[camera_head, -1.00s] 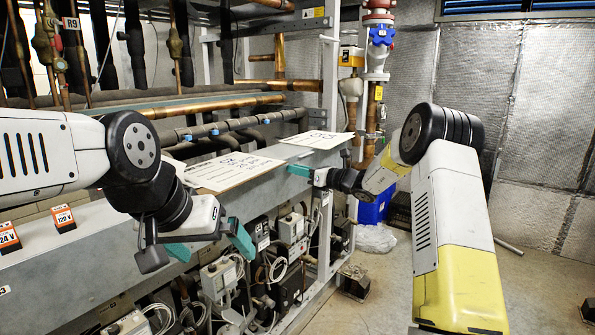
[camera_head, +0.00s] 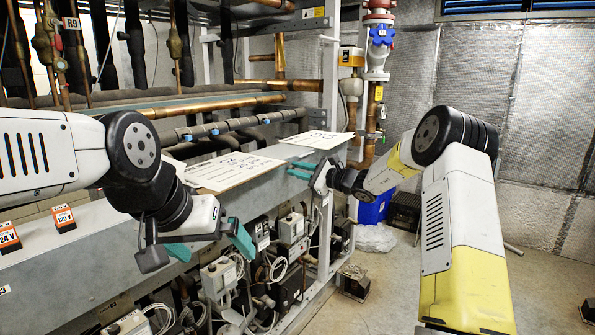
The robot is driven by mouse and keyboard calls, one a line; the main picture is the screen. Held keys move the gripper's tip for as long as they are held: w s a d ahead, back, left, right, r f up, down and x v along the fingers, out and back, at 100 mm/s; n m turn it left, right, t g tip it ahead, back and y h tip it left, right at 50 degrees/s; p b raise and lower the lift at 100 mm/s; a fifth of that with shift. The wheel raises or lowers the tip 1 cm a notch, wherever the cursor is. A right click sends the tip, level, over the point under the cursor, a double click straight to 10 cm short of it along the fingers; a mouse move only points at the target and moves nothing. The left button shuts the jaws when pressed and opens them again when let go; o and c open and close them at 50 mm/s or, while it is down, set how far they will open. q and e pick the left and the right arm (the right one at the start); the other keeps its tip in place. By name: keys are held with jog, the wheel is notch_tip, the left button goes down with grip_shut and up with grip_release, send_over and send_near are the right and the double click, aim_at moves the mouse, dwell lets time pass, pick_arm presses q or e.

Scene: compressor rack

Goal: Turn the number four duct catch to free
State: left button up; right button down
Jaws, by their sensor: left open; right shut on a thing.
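The grey metal duct (camera_head: 85,262) runs from the lower left to the back centre. My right gripper (camera_head: 303,171) is at the far end of the duct's front face, near its top edge. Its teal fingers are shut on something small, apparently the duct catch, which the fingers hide. I cannot read its number or its position. My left gripper (camera_head: 212,246) is open and empty in front of the duct's nearer part, with its teal fingers apart.
Two white written sheets (camera_head: 232,171) (camera_head: 318,139) lie on the duct. Orange voltage labels (camera_head: 63,217) are at left. Valve boxes and cables (camera_head: 220,277) fill the space below. Copper pipes (camera_head: 215,105) run behind. The floor at right (camera_head: 545,290) is mostly clear.

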jog(key=n, duration=0.3)
jog(key=shift+n, duration=0.3)
jog(key=shift+f+n, duration=0.1)
jog(key=shift+n, duration=1.7)
jog(key=c, duration=1.3)
grip_release()
jog(key=v, duration=0.8)
